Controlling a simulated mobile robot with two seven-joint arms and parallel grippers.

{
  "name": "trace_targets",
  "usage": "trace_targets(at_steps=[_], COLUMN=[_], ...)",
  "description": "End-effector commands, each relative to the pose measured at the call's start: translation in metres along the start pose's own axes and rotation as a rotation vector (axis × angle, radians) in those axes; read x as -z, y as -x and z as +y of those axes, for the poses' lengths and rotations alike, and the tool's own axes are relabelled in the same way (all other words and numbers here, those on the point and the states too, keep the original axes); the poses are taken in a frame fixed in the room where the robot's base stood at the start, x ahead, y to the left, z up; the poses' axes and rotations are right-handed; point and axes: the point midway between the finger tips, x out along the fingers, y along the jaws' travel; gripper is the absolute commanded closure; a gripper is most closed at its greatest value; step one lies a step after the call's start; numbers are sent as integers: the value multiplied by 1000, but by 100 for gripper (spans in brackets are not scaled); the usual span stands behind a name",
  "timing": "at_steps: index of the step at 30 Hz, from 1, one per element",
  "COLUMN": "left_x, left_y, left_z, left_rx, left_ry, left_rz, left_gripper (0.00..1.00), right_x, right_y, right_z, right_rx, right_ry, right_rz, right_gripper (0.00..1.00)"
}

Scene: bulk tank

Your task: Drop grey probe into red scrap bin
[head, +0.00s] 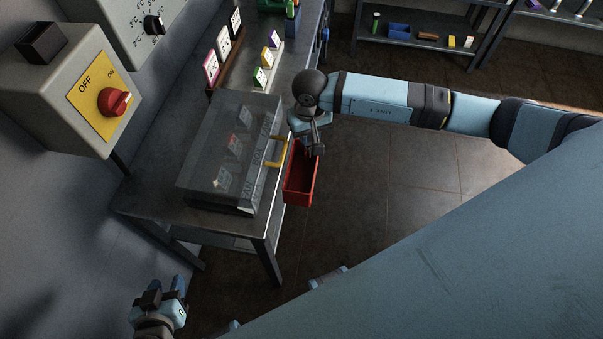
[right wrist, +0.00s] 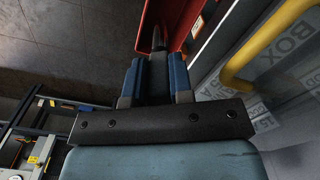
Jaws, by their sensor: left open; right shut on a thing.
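The red scrap bin (head: 302,187) hangs at the right edge of the bench, next to the clear-lidded box. My right gripper (head: 314,147) is above the bin's far end. In the right wrist view its two blue fingers (right wrist: 156,72) are shut on the grey probe (right wrist: 157,38), whose narrow dark tip points toward the red bin (right wrist: 172,14). In the head view the probe is too small to make out clearly. My left gripper (head: 167,290) is open and empty at the lower left, away from the bench.
A clear-lidded box (head: 225,150) with a yellow handle (head: 279,151) stands on the bench close beside the bin. A grey switch box with a red knob (head: 114,101) is on the left wall. A shelf (head: 400,45) stands at the back. The floor right of the bin is clear.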

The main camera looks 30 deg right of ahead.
Motion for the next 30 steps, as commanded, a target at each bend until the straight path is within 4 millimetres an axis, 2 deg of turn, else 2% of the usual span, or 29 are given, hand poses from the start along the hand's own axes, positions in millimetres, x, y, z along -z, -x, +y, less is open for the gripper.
trace_targets(at_steps=[1, 6, 16, 17, 20, 30], left_x=[-3, -8, -7, -7, -6, -5], left_y=[-2, -4, -2, -2, -2, -3], left_z=[-1, -3, -3, -3, -2, 0], left_rx=[0, 0, -1, -1, -1, -1], left_ry=[-4, -20, -24, -23, -20, -11], left_rz=[3, 2, 4, 5, 5, 7], left_gripper=[57, 57, 57, 57, 57, 57], right_x=[0, 0, 0, 0, 0, 0], right_y=[-10, -26, -30, -30, -30, -27], right_z=[0, 0, 0, 0, 0, 0], right_rx=[0, 0, -1, -1, -1, -1], right_ry=[-1, 0, 0, 0, 0, 1], right_rz=[-2, -1, 0, 0, 0, 1], right_gripper=[100, 100, 100, 75, 52, 49])
